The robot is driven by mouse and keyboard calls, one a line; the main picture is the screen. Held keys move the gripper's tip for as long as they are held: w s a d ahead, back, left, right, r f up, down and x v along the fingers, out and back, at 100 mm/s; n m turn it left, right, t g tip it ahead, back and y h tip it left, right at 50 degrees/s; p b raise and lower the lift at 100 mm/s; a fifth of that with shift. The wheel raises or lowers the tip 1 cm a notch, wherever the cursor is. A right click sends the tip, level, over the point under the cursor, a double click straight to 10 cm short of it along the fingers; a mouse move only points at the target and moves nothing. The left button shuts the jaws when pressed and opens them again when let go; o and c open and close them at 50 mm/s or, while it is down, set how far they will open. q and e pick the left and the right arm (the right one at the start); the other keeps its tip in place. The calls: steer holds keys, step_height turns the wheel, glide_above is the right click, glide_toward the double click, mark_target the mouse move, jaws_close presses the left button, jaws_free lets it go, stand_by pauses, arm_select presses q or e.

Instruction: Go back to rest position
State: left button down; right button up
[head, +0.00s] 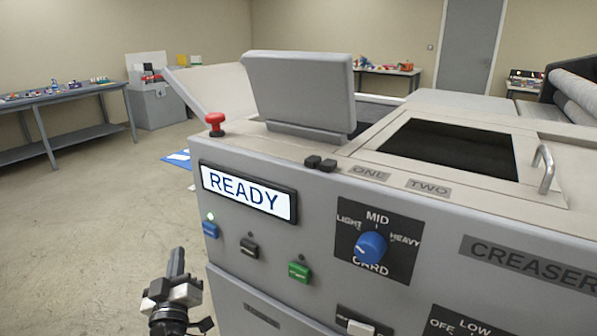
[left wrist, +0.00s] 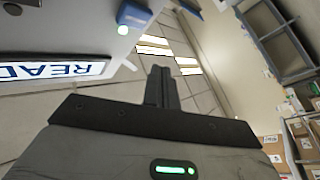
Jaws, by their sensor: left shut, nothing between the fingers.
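My left gripper (head: 177,268) is at the lower left of the head view, in front of the machine's left edge. Its fingers are shut with nothing between them, and it stands apart from the panel. It also shows in the left wrist view (left wrist: 161,84). The machine (head: 400,215) has a display (head: 248,192) reading READY. Below it are a blue button (head: 210,230), a black button (head: 249,248) and a green button (head: 299,271). A small green light is lit above the blue button. The blue knob (head: 370,247) sits on a dial marked LIGHT, MID, HEAVY, CARD. My right gripper is not in view.
A red mushroom button (head: 215,122) stands on the machine's top left corner. A metal handle (head: 545,168) is on the dark-windowed lid. A bench (head: 60,100) with small items stands at the far left.

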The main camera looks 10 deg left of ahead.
arm_select(q)
steer(key=s+d+f+m+g+h, duration=0.4)
steer(key=s+d+f+m+h, duration=0.5)
steer(key=d, duration=0.4)
steer(key=s+d+f+m+g, duration=0.1)
steer(key=s+d+f+g, duration=0.1)
steer(key=s+f, duration=0.1)
steer(key=s+d+f+m+g, duration=0.1)
steer(key=s+d+f+g, duration=0.1)
steer(key=s, duration=0.4)
steer(key=s+d+f+m+g+h, duration=0.1)
steer(key=s+d+f+g, duration=0.1)
steer(key=s+f, duration=0.2)
steer(key=shift+s+d, duration=0.25)
steer(key=shift+s, duration=0.4)
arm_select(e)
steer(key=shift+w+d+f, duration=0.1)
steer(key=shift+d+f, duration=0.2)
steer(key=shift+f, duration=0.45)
